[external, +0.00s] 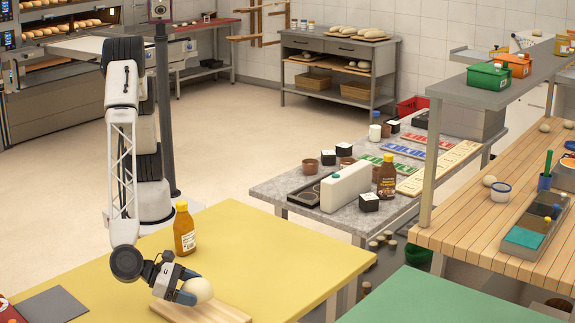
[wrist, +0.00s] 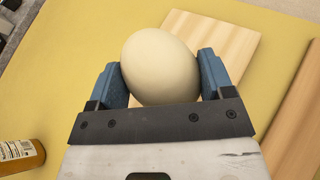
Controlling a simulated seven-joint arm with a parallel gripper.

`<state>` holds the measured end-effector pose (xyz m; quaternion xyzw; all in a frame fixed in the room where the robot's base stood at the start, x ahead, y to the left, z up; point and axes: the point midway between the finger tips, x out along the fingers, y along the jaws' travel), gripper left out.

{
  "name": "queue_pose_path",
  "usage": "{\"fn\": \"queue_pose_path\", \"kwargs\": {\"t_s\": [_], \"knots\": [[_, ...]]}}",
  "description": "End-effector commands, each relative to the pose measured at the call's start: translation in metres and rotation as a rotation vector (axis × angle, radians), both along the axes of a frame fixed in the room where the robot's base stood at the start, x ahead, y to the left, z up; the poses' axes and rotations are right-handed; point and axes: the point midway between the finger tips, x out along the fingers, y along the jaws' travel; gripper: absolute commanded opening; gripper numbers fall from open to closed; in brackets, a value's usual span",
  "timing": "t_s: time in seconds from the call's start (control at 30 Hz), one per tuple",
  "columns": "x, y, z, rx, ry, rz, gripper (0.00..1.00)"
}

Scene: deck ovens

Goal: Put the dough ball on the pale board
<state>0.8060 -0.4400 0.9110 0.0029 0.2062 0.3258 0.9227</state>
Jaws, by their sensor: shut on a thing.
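The dough ball (external: 199,290) is pale cream and round. My gripper (external: 187,288) is shut on it, and in the wrist view the blue fingers press the dough ball (wrist: 160,66) from both sides. The pale board (external: 225,313) lies flat on the yellow table. In the external view the ball is at or just above the board, and I cannot tell whether they touch. In the wrist view the pale board (wrist: 225,40) shows beyond and to the right of the ball, partly hidden by it.
An amber bottle (external: 184,230) stands on the yellow table (external: 275,245) behind my gripper, and the bottle (wrist: 20,156) shows at lower left in the wrist view. A dark grey flat sheet (external: 48,306) lies at left. A brown wooden board (wrist: 298,130) lies at right in the wrist view.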

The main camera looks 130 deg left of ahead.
Motion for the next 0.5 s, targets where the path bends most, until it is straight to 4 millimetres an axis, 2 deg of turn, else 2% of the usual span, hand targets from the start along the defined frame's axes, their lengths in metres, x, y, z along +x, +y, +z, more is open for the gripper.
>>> {"fn": "queue_pose_path", "kwargs": {"t_s": [0.27, 0.5], "knots": [[0.0, 0.0, -0.001, 0.0, 0.0, 0.0, 0.47], [0.0, 0.0, -0.022, 0.001, 0.002, 0.0, 0.47]]}}
